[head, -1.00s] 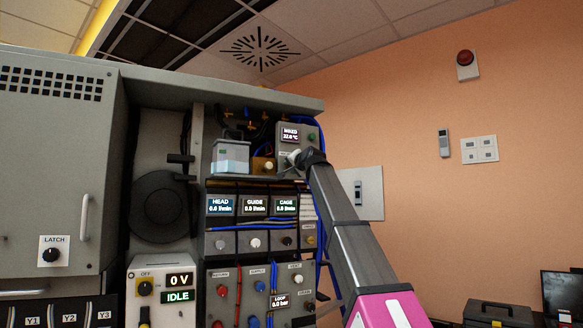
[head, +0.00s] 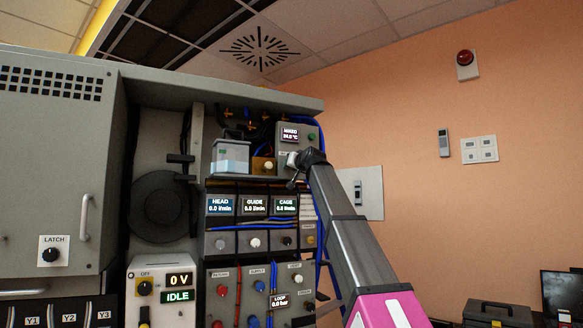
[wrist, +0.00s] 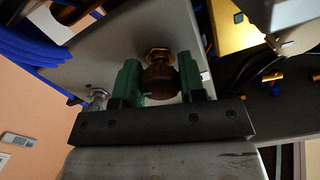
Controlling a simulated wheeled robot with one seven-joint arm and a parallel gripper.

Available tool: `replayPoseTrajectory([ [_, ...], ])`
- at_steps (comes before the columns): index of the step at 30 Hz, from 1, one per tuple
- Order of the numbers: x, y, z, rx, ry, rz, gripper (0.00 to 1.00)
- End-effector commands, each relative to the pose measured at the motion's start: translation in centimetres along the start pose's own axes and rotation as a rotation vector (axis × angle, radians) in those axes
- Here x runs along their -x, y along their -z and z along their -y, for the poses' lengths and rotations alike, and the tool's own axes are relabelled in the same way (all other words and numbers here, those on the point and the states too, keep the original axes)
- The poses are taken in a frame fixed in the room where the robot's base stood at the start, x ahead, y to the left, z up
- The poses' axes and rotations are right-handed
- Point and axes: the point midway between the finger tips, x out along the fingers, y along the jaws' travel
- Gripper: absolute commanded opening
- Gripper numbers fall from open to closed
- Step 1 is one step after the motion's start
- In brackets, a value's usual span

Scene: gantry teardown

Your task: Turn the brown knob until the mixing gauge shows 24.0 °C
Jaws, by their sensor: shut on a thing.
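The brown knob (wrist: 159,82) sits on a brass collar on the grey panel in the wrist view. My gripper (wrist: 159,80) has its two green fingers on either side of the knob and is shut on it. In the head view my gripper (head: 293,163) is at the lower part of the mixing gauge box (head: 285,143), and it hides the knob there. The mixing gauge display (head: 290,135) is lit and labelled MIXED. It appears to read about 24 °C, though its last digit is too small to be sure of.
A clear container (head: 231,158) and a brass block with a pale knob (head: 268,166) stand left of the gauge box. Lit HEAD, GUIDE and CAGE displays (head: 253,205) are below. Blue cables (wrist: 43,45) run close to the gripper.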

Motion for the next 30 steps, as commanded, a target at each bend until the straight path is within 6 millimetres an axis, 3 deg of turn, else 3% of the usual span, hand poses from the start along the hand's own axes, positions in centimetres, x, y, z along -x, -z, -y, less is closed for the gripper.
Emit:
replayPoseTrajectory([
  [14,0.02,-0.06,-0.01,0.015,0.000,0.002,0.14],
  [15,0.02,-0.06,-0.01,0.014,0.000,0.002,0.50],
  [16,0.02,-0.05,-0.01,0.014,0.000,0.002,0.60],
  [30,0.81,-0.08,0.00,0.014,0.000,0.000,0.63],
])
